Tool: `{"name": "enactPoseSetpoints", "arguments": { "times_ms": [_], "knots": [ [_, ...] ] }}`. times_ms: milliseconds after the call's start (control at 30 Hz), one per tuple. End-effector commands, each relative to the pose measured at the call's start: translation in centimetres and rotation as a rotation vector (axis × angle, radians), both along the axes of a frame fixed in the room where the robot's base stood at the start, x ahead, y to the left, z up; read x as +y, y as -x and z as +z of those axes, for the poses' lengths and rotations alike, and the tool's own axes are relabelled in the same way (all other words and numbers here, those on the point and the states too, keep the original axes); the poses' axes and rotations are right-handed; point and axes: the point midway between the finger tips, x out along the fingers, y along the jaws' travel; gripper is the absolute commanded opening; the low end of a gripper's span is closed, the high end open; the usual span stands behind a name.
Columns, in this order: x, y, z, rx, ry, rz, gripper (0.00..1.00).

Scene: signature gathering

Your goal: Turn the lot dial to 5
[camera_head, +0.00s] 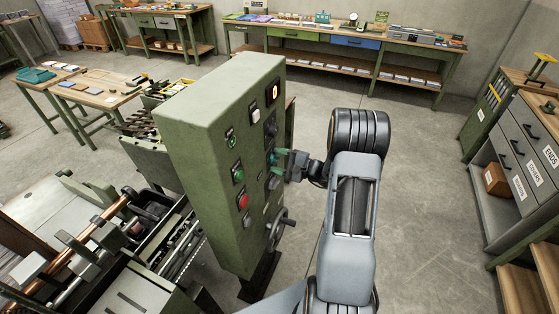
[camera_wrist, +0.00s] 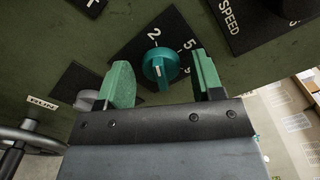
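The lot dial (camera_wrist: 160,66) is a round teal knob on a black plate (camera_wrist: 128,47) fixed to the green cabinet face. The numbers 2, 5 and 9 are printed around it, with 5 to its right in the wrist view. A small pale mark shows on the knob, but I cannot tell for sure which number it points to. My gripper (camera_wrist: 161,62) is open, with one green finger on each side of the dial and a visible gap to both. In the head view my gripper (camera_head: 281,158) is at the cabinet's right face, beside the dial.
In the wrist view a SPEED plate (camera_wrist: 236,20) is at the upper right. The floor (camera_head: 420,200) to the right is clear.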

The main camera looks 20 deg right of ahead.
Motion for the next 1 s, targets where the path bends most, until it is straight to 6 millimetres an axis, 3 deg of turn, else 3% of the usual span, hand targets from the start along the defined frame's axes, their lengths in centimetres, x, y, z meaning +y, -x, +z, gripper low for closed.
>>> {"name": "enactPoseSetpoints", "arguments": {
  "times_ms": [433,767,1000],
  "knots": [
    [0.00,0.02,0.02,0.000,0.000,0.000,0.17],
    [-0.02,0.01,0.01,0.040,-0.043,0.000,0.17],
    [-0.06,-0.03,0.05,0.160,-0.174,0.000,0.17]
  ]
}}
